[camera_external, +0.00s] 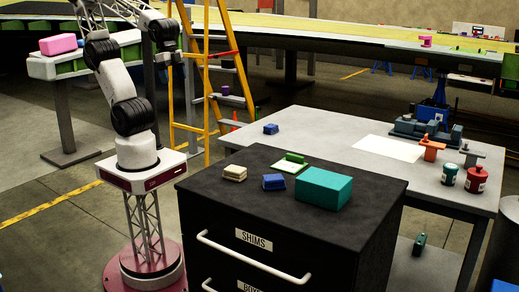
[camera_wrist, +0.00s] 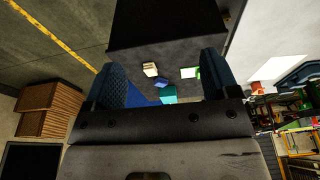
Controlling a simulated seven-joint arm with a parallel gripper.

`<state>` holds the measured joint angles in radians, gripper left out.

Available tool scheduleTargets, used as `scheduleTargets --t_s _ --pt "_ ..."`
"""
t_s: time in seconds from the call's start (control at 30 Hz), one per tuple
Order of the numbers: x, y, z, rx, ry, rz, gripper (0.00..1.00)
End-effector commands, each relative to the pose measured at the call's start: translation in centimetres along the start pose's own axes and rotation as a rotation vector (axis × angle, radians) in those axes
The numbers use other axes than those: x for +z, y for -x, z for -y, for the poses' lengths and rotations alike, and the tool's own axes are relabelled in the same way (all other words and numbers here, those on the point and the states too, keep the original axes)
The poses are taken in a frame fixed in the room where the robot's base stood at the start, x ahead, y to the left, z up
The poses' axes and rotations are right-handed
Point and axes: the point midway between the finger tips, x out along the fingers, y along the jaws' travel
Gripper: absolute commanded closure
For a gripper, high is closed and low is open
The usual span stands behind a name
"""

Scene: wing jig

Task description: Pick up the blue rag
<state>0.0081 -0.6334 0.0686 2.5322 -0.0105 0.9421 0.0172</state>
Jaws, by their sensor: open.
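A small folded dark blue item (camera_external: 273,182), which looks like the blue rag, lies on the black cabinet top between a cream folded item (camera_external: 234,173) and a teal box (camera_external: 325,187). It also shows in the wrist view (camera_wrist: 161,82), small and far away beyond the fingers. Another small blue item (camera_external: 271,128) lies on the grey table behind; I cannot tell whether it is cloth. My gripper (camera_wrist: 163,82) is open and empty, well away from the cabinet top. The gripper's fingers are hard to make out in the external view.
A yellow ladder (camera_external: 229,85) stands beside my arm. The cabinet's front right top is clear.

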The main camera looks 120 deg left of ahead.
Motion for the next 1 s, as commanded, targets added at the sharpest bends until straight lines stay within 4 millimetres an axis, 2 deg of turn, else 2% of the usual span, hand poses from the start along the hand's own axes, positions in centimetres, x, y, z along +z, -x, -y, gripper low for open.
scheduleTargets --t_s 0.27,0.47,0.67,1.0 --pt "-0.2 -0.1 0.1 -0.001 0.007 0.001 0.19" --pt "-1.4 -0.5 1.1 -0.008 0.063 0.011 0.19" --pt "-4.1 -1.7 3.6 -0.024 0.187 0.03 0.19" --pt "-9.0 -5.0 10.3 -0.058 0.46 0.067 0.19"
